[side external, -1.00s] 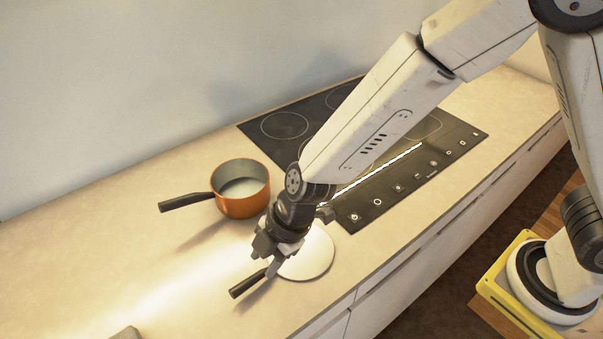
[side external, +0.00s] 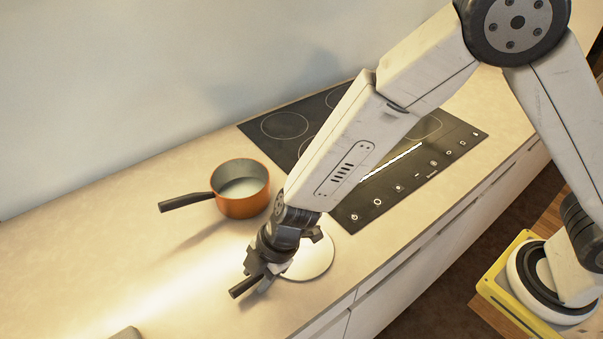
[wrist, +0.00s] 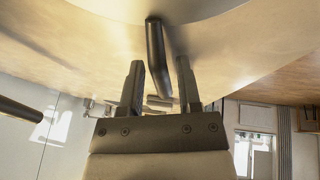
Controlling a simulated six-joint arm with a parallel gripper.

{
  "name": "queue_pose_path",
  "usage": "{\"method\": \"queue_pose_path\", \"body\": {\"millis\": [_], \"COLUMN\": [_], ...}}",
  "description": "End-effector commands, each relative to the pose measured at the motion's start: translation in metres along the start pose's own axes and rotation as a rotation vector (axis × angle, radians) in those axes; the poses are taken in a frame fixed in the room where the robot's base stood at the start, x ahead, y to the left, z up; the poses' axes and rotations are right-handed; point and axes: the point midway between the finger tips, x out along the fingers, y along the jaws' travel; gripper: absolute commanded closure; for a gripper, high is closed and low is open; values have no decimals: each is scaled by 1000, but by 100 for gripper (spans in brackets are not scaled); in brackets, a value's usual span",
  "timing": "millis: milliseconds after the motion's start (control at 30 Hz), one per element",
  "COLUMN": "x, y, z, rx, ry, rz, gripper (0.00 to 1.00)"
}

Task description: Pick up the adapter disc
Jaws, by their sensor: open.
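The adapter disc (side external: 316,258) is a flat, shiny round plate with a dark handle (side external: 246,286). It lies on the counter in front of the hob, partly hidden by my arm. My gripper (side external: 258,281) is low over the counter at the disc's handle. In the wrist view the dark handle (wrist: 157,55) runs between the two open fingers (wrist: 160,80), with gaps on both sides. The disc's underside or edge (wrist: 195,8) shows at the top of that view.
An orange saucepan (side external: 241,199) with a black handle stands behind and left of the disc. A black hob (side external: 350,211) lies to the right. A grey object (side external: 127,333) is cut off at the bottom edge. The left counter (side external: 90,255) is clear.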

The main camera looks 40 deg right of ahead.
Motion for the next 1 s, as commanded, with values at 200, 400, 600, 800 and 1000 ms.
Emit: {"method": "queue_pose_path", "body": {"millis": [200, 400, 600, 800, 1000], "x": [0, 0, 0, 0, 0], "y": [0, 0, 0, 0, 0], "z": [0, 0, 0, 0, 0], "rx": [0, 0, 0, 0, 0], "ry": [0, 0, 0, 0, 0], "rz": [0, 0, 0, 0, 0], "gripper": [57, 98, 100, 100, 100]}}
